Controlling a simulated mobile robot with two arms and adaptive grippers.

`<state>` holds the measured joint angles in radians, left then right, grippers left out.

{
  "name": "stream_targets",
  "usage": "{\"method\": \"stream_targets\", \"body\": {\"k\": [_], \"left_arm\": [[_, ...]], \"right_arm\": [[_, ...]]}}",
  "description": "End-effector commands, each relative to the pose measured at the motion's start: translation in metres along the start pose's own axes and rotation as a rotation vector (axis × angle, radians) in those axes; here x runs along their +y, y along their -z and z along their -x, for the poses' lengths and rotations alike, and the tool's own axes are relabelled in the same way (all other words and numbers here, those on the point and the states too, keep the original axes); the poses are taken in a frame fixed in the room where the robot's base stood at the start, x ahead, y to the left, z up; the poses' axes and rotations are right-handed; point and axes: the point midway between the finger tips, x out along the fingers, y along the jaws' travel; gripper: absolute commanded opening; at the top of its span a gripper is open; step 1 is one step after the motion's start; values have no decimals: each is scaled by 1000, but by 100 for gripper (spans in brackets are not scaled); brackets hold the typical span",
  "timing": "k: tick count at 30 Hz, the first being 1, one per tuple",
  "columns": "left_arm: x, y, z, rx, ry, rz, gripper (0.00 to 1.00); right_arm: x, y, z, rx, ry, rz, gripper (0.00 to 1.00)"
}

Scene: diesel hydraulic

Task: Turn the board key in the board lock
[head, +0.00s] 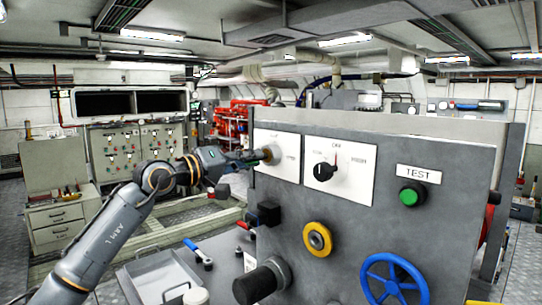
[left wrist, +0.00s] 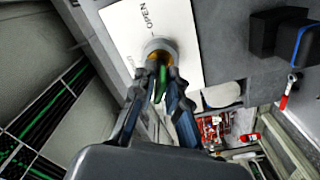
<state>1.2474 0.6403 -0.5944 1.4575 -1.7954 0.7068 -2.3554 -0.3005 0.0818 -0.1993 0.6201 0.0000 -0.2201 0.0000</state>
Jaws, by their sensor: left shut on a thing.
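The board lock (head: 271,154) is a round, brass-and-grey cylinder on a white plate at the left of the grey panel. It also shows in the left wrist view (left wrist: 160,46), beside the word OPEN. My left gripper (head: 257,157) reaches it from the left. In the left wrist view its fingers (left wrist: 161,92) are shut on a small part with green on it (left wrist: 161,80), which looks like the board key. The key points into the lock face; how deep it sits is hidden. My right gripper is in neither view.
Right of the lock the grey panel (head: 440,225) carries a black selector knob (head: 325,171), a green TEST button (head: 411,194), a yellow ring (head: 317,238) and a blue handwheel (head: 394,280). Black blocks and a blue-handled lever (head: 197,252) lie below my left gripper.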

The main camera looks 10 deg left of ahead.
Motion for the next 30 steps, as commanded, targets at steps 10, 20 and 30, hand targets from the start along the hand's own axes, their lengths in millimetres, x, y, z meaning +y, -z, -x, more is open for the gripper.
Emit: {"method": "stream_targets", "body": {"k": [10, 20, 30], "left_arm": [[0, -1, 0, -2, 1, -296, 0], [0, -1, 0, -2, 1, -292, 31], [0, -1, 0, -1, 0, -291, 31]], "right_arm": [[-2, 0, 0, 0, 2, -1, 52], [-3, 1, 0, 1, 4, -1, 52], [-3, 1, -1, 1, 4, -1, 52]]}}
